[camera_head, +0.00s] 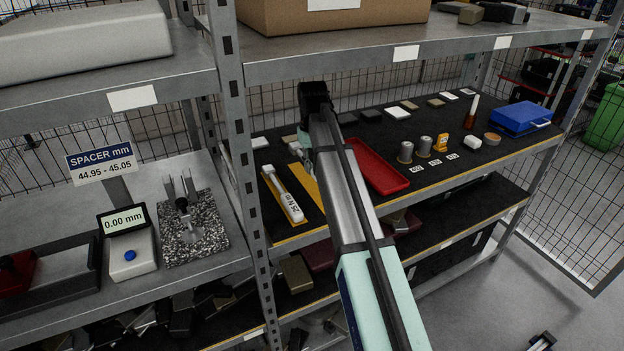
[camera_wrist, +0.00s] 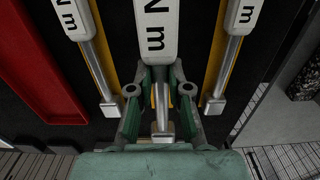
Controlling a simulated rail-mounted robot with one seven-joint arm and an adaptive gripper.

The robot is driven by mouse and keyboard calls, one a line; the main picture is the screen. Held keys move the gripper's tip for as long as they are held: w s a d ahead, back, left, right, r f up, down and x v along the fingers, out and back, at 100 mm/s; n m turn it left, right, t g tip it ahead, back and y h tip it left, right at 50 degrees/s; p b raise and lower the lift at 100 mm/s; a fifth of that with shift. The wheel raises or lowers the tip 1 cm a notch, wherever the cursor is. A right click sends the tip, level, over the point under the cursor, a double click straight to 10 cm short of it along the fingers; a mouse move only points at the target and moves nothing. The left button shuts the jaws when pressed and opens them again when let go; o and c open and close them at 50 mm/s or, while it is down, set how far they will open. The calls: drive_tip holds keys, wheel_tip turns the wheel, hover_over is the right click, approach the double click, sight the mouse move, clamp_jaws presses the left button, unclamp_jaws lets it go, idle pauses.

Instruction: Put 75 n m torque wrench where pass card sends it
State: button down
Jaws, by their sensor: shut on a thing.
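Several torque wrenches with white "N m" handles lie side by side. In the wrist view my gripper (camera_wrist: 160,92) is shut on the shaft of the middle torque wrench (camera_wrist: 157,35). Its number is cut off, so I cannot read whether it is the 75. One wrench (camera_wrist: 77,20) lies to its left and another (camera_wrist: 240,20) to its right. In the head view the wrench marked 25 N m (camera_head: 285,195) lies on the shelf left of my arm. My gripper (camera_head: 303,150) is partly hidden there, and my arm covers the other wrenches. I cannot make out a pass card.
A red tray (camera_head: 378,166) lies right of my arm. Beyond it stand metal cylinders (camera_head: 406,152), a yellow device (camera_head: 441,143) and a blue case (camera_head: 520,118). A shelf upright (camera_head: 240,150) separates the left bay, with its spacer gauge (camera_head: 130,250). An upper shelf hangs above.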

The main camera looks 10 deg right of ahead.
sight(312, 187)
drive_tip(key=shift+f+p, duration=0.65)
drive_tip(key=shift+f, duration=2.35)
drive_tip(key=shift+f, duration=0.1)
drive_tip(key=c, duration=1.1)
unclamp_jaws()
wheel_tip(312, 187, up, 12)
drive_tip(key=b, duration=0.2)
drive_tip(key=shift+b, duration=0.3)
